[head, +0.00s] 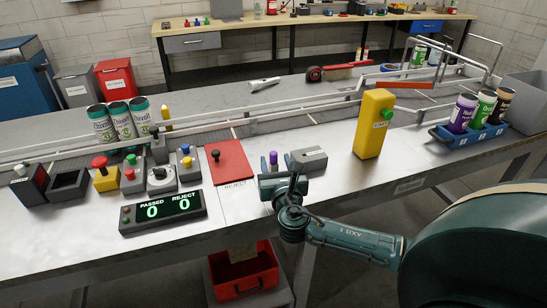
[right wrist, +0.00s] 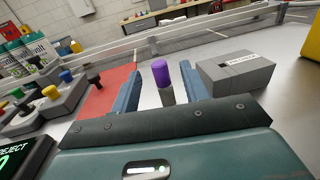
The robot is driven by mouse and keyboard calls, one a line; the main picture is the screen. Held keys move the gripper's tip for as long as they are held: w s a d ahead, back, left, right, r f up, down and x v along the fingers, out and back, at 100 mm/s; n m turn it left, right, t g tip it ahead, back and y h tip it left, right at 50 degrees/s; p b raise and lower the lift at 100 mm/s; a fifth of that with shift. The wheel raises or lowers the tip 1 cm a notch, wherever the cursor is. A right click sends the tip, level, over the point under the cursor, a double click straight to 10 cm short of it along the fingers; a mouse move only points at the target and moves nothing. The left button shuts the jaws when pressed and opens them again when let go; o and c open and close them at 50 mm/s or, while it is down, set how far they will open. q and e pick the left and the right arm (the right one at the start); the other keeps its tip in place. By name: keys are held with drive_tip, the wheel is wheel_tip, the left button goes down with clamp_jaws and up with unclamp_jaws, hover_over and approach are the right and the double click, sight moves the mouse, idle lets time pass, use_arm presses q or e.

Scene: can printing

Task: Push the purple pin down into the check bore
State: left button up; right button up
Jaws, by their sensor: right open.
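The purple pin (head: 273,158) stands upright on the bench. In the right wrist view the pin (right wrist: 161,73) has a purple top and a grey lower part. My right gripper (head: 282,179) is open at the pin, and in its wrist view the pin shows between the two blue fingers (right wrist: 160,85) with gaps on both sides. A grey block (head: 309,158) with a white label sits just right of the pin; it also shows in the wrist view (right wrist: 236,74). My left gripper is out of view.
A red reject plate (head: 230,163) with a black knob lies to the left. A yellow start post (head: 374,125) stands to the right. The counter display (head: 162,213) and several button boxes are further left. A blue tray (head: 470,138) of cans sits at the far right.

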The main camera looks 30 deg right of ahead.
drive_tip(key=shift+w+d, duration=0.25)
drive_tip(key=shift+w, duration=0.4)
drive_tip(key=shift+c, duration=0.5)
clamp_jaws()
